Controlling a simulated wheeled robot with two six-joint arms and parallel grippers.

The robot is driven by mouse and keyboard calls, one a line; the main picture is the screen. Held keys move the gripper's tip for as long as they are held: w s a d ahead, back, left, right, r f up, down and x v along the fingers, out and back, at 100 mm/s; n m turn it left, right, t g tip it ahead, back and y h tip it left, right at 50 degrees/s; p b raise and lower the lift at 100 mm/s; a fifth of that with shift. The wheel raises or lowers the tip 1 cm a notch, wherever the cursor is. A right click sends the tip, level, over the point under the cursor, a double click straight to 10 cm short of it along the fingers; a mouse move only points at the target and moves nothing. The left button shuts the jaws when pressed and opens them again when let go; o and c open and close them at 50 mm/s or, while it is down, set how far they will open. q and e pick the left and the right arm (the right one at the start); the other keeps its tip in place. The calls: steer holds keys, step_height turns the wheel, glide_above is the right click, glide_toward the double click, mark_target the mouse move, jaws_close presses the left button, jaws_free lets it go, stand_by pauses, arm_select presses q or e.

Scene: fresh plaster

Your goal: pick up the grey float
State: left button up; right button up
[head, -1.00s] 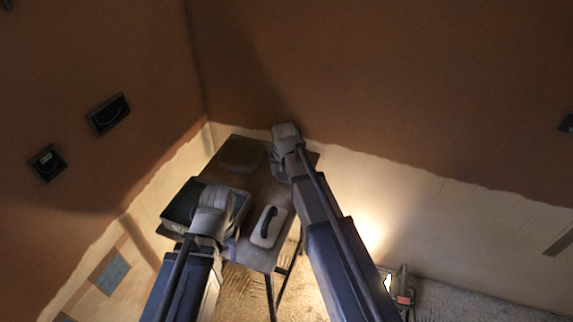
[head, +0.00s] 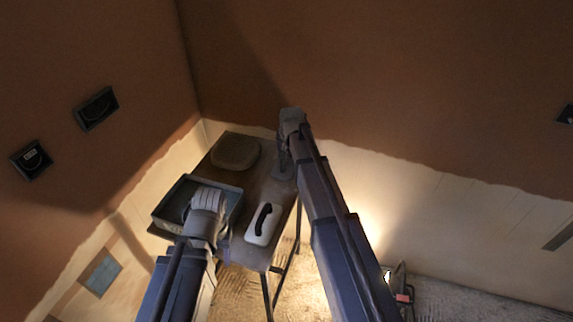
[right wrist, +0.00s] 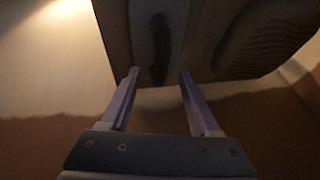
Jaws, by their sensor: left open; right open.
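The grey float (right wrist: 143,28) shows in the right wrist view as a grey slab with a dark handle, lying on the dark table. My right gripper (right wrist: 159,74) is open, its fingertips on either side of the near end of the handle; I cannot tell if they touch anything. In the head view my right arm and gripper (head: 288,152) cover the far right part of the table and mostly hide the float. My left gripper (head: 206,207) is over the tray, its fingertips hidden.
A paler float with a black handle (head: 264,223) lies nearer on the table (head: 262,190). A blue-grey tray (head: 160,212) is at the left. An oblong brownish pad (head: 235,152) lies at the far left. Walls stand close behind the table.

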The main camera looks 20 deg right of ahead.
steer(key=b+x, duration=0.4)
steer(key=x, duration=0.1)
steer(key=shift+w, duration=0.15)
steer(key=shift+r, duration=0.1)
jaws_close()
stand_by(0.4)
